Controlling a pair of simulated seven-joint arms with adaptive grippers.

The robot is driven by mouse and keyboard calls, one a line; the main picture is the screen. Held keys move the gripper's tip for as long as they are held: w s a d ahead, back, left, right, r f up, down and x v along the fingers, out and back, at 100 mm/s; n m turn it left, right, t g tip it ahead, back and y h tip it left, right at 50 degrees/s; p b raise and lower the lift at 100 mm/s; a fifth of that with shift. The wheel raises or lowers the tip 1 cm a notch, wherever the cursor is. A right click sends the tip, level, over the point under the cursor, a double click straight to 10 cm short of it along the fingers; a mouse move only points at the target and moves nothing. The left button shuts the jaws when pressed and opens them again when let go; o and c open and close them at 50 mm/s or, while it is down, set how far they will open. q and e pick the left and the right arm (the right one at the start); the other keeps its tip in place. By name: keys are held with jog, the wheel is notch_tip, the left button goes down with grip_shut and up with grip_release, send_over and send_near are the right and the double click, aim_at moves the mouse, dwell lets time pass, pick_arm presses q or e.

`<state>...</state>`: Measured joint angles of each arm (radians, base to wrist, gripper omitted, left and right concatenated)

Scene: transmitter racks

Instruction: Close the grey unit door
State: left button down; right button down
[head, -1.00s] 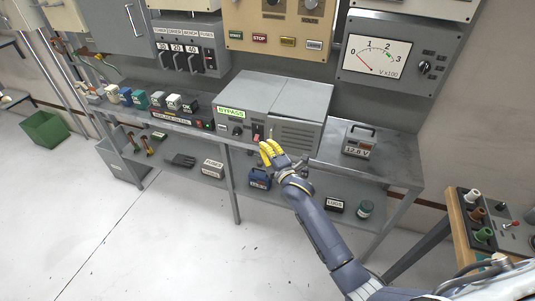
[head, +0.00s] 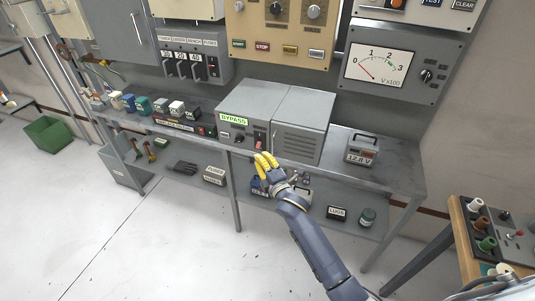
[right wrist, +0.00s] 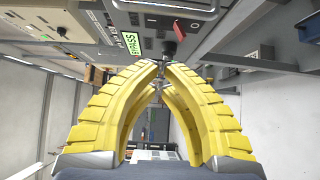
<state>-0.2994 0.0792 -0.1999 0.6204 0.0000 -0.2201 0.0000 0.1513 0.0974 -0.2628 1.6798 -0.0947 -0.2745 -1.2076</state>
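The grey unit (head: 262,100) stands on the bench, with a green BYPASS label and a red switch on its left front. Its louvred grey door (head: 298,142) covers the right front and looks flush or nearly so; I cannot tell whether it is fully shut. My right gripper (head: 262,160) has yellow fingers and is just in front of and below the red switch, left of the door. In the right wrist view its fingertips (right wrist: 161,67) come together with nothing visible held. The label and the red switch (right wrist: 179,30) show beyond them. My left gripper is not in view.
A 12.8 V meter box (head: 362,149) stands right of the unit on the bench (head: 395,165). Several small blocks line the bench at left. A lower shelf (head: 310,205) holds boxes and a jar. Wall panels hang above. The floor in front is clear.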

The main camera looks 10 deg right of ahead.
jog(key=a+v, duration=0.2)
jog(key=v, duration=0.7)
notch_tip(320, 180, down, 19)
jog(key=s+d+m+g+h, duration=0.1)
jog(key=s+d+m+g, duration=0.15)
jog(key=m, duration=0.55)
jog(key=s+d+f+m+g+h, duration=0.15)
jog(key=s+f, duration=0.25)
jog(key=f, duration=0.4)
jog(key=s+d+f+m+g, duration=0.1)
jog(key=s+f+m+g, duration=0.1)
jog(key=s+f, duration=0.45)
jog(key=s+d+f+m+g, duration=0.1)
jog(key=s+d+f+g, duration=0.15)
jog(key=f, duration=0.65)
jog(key=s+d+f+m+g, duration=0.1)
jog(key=s+f+m+g, duration=0.1)
jog(key=s+f, duration=0.55)
jog(key=s+d+f+m+g, duration=0.15)
jog(key=s+f, duration=0.35)
jog(key=s, duration=0.5)
jog(key=s+d+f+g, duration=0.1)
jog(key=s+f+g, duration=0.1)
jog(key=s, duration=0.9)
jog(key=s+d+f+g+h, duration=0.1)
jog(key=s+f, duration=0.3)
jog(key=s, duration=0.8)
jog(key=shift+m+g, duration=0.3)
jog(key=shift+g, duration=0.3)
jog(key=shift+d, duration=0.1)
